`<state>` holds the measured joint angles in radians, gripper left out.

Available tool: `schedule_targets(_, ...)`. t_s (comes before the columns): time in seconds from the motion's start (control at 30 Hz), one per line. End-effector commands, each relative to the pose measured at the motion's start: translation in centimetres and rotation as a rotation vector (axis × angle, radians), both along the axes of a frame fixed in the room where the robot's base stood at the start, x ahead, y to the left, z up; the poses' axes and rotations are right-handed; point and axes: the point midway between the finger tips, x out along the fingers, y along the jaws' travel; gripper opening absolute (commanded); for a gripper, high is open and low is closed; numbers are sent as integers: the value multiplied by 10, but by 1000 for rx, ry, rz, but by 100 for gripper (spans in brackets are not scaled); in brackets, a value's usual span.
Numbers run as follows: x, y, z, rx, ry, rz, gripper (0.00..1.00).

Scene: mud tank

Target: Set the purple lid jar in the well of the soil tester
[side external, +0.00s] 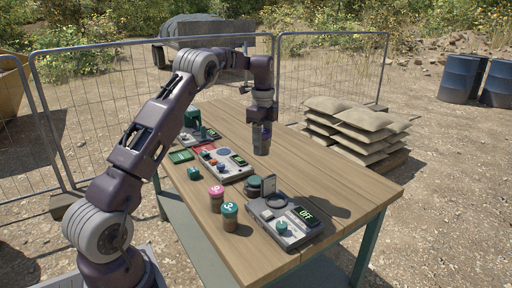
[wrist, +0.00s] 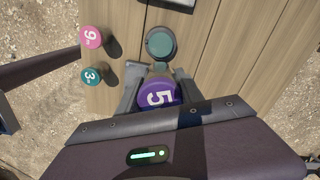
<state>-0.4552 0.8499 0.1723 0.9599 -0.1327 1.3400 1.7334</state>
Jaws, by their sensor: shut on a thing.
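The purple lid jar (wrist: 158,93), marked 5, is between the two fingers of my gripper (wrist: 157,88) in the wrist view. My gripper (side external: 262,124) is shut on it. In the side view the jar (side external: 262,140) hangs upright, apparently above the table. A grey device (side external: 285,222) with an OFF display, a raised flap and a round well (side external: 276,201) stands at the near end of the table; it looks like the soil tester. The well appears empty. My gripper is behind this device, away from the well.
A pink-lidded jar (side external: 216,196) and a teal-lidded jar (side external: 229,215) stand left of the device. Two more devices (side external: 228,164) (side external: 198,137) stand farther back. The table's right side (side external: 350,185) is clear.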

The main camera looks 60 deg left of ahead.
Motion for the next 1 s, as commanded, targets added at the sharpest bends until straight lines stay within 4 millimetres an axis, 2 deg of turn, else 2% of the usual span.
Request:
schedule_targets(0.1, 1, -26, 0, -1, 0, -2, 0)
schedule_targets(0.4, -2, -89, 0, 0, 1, -6, 0)
schedule_targets(0.5, -3, -85, -23, 1, 6, 0, 0)
schedule_targets(0.7, -2, -85, -55, 0, 4, -2, 0)
schedule_targets(1.0, -2, -85, -86, 0, 3, -1, 0)
